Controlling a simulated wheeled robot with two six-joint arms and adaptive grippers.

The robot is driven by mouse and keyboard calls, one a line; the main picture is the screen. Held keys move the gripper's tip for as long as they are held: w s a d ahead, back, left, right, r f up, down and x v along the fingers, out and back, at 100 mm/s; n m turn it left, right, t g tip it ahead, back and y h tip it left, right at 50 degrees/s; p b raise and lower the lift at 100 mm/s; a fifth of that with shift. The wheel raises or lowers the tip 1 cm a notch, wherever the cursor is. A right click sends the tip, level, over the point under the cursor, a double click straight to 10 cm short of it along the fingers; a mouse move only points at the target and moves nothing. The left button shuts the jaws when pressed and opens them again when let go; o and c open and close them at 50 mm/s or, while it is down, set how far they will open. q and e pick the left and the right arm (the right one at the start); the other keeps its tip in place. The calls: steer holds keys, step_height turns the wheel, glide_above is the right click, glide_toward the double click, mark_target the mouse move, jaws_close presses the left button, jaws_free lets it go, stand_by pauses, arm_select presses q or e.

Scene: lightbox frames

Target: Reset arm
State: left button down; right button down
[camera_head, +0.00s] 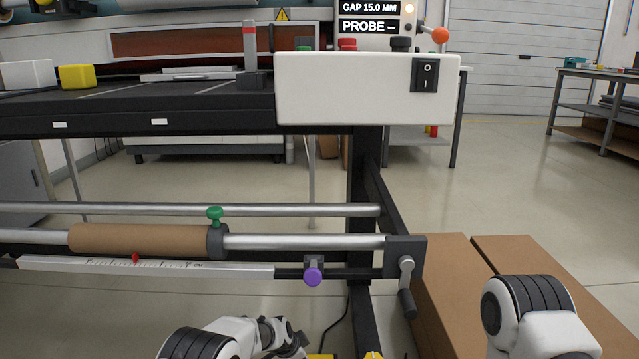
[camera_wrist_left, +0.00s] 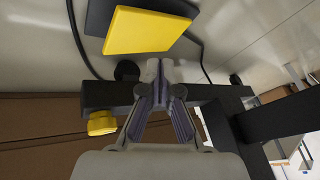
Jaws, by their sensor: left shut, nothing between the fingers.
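My left gripper (camera_wrist_left: 160,88) shows in the left wrist view with its fingers together and nothing between them. It points toward a black floor beam (camera_wrist_left: 208,93). In the head view my left arm (camera_head: 240,338) is low at the bottom centre, and its fingertips are hard to make out. My right arm (camera_head: 535,315) shows at the lower right as a white and black joint. My right gripper is outside both views.
A yellow pedal (camera_wrist_left: 140,30) and a yellow knob (camera_wrist_left: 102,122) are close to the left gripper. The machine frame has a cardboard roll (camera_head: 140,239), a crank (camera_head: 406,280) and a white switch box (camera_head: 350,90). Cardboard boxes (camera_head: 450,285) stand at right.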

arm_select(q)
steer(key=s+a+r+n+g+y+p, duration=0.15)
steer(key=s+a+p, duration=0.25)
steer(key=s+a, duration=0.6)
steer(key=s+a+n+g+y+p, duration=0.15)
steer(key=s+a+p, duration=0.25)
steer(key=s+a, duration=0.55)
steer(key=s+r+n+g+p, duration=0.1)
steer(key=s+r+n, duration=0.2)
steer(key=s, duration=0.7)
steer(key=s+a+r+n+g+p, duration=0.1)
steer(key=s+r+n, duration=0.15)
steer(key=s, duration=0.85)
steer(key=s+r+n+g, duration=0.1)
steer(key=s+r+n, duration=0.15)
steer(key=s, duration=0.75)
step_height(320, 180, up, 39)
steer(key=w+n+t+p, duration=0.1)
steer(key=n+p, duration=0.1)
steer(key=p, duration=3.6)
steer(key=shift+f, duration=0.15)
steer(key=shift+w+d, duration=0.1)
